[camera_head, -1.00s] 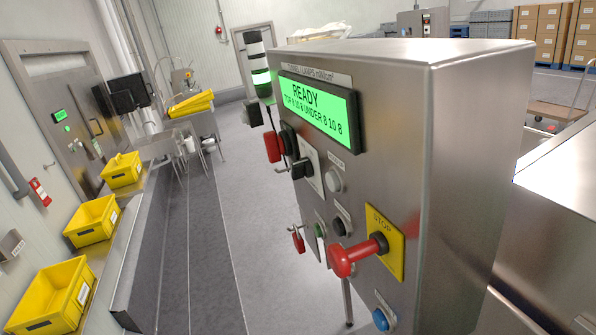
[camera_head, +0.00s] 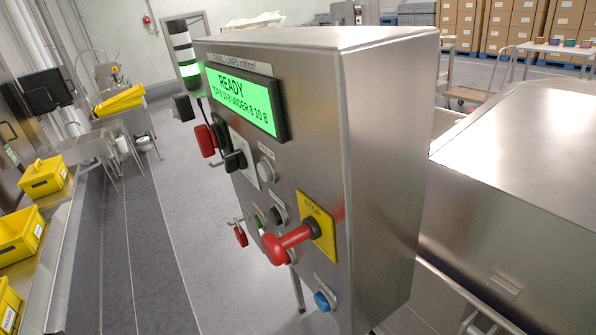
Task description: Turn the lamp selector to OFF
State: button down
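A steel control box (camera_head: 385,170) stands in the middle of the view, its front panel seen at a steep angle from the right. Its green display (camera_head: 241,99) reads READY, with a line on TOP and UNDER values below. A black selector handle (camera_head: 234,161) sticks out from a pale plate below the display. Its markings are too oblique to read, so I cannot tell its setting or confirm that it is the lamp selector. My gripper is not in view.
A red STOP knob (camera_head: 287,243) sticks out from a yellow plate. A blue button (camera_head: 322,301), a grey button (camera_head: 265,170) and a red handle (camera_head: 205,141) share the panel. Steel housing (camera_head: 520,170) fills the right side. Yellow crates (camera_head: 43,177) line the left; grey floor (camera_head: 190,235) lies between.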

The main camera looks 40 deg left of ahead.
aim_at(233, 161)
jog(key=u, duration=1.35)
jog(key=i, duration=0.4)
jog(key=u, duration=0.25)
